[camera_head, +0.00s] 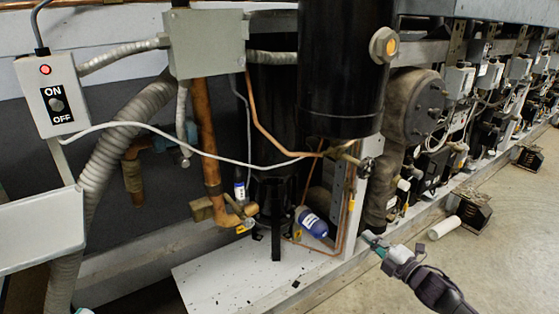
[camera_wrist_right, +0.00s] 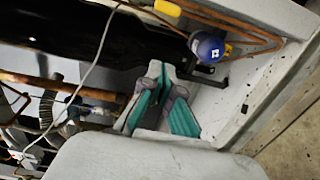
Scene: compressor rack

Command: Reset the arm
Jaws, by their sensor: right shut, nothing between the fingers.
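My right arm comes in from the lower right of the head view. Its right gripper (camera_head: 372,240) is shut and empty, with teal fingertips pointing up and left, in front of the rack's white base edge. In the right wrist view the right gripper (camera_wrist_right: 166,88) shows its teal finger pads, with nothing held between them. A small teal and white piece at the bottom left edge of the head view may be my left gripper (camera_head: 83,311); too little shows to tell its state.
A blue bottle-shaped part (camera_head: 312,222) sits by copper pipes on the white base (camera_head: 215,282). A black cylinder (camera_head: 345,70) stands above. An ON/OFF switch box (camera_head: 52,95) is at left. A white cylinder (camera_head: 443,228) lies on the floor. Floor at lower right is open.

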